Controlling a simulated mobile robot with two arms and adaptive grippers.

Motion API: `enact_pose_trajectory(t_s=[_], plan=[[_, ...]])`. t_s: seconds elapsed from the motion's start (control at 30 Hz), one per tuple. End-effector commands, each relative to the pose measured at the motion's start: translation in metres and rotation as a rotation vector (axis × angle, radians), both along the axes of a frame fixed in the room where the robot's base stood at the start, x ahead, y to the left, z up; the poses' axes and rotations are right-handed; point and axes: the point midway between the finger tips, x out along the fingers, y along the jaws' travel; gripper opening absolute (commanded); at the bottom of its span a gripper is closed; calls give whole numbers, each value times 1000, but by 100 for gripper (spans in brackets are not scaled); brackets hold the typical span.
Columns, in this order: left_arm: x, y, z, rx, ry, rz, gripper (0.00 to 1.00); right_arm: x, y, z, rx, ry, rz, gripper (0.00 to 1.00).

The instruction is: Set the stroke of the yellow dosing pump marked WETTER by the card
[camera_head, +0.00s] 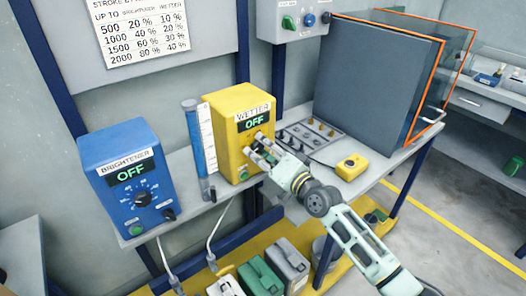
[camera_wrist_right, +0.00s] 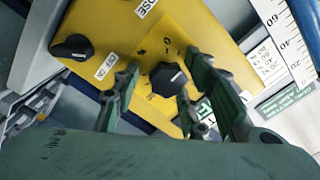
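The yellow pump marked WETTER (camera_head: 232,128) stands on the bench, and its display reads OFF. My right gripper (camera_head: 262,150) is at its front face and hides its dial there. In the right wrist view, a black stroke knob (camera_wrist_right: 168,80) on the yellow face lies between the fingers of my right gripper (camera_wrist_right: 150,98). The fingers are spread, with gaps seen beside the knob; contact cannot be told. A second black knob (camera_wrist_right: 75,47) sits beside an OFF label. The card (camera_head: 138,32) on the wall lists WETTER 10, 20, 30 and 40 % for 500, 1000, 1500 and 2000. My left gripper is not in view.
The blue BRIGHTENER pump (camera_head: 128,178), also showing OFF, stands left. A blue sight tube (camera_head: 194,140) with a scale is between the pumps. Several canisters (camera_head: 262,274) stand below.

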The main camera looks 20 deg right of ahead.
Motion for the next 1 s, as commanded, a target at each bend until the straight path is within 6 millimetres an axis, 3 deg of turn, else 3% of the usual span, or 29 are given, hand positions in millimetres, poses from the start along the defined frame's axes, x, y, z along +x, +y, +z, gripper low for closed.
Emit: enact_pose_trajectory(t_s=[0.33,0.8,1.0], plan=[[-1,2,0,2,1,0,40,-10,-4,0,0,-1,-1,40],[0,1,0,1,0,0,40,-93,-34,-1,-2,3,1,40],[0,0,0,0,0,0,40,-110,-40,0,0,1,0,40]])
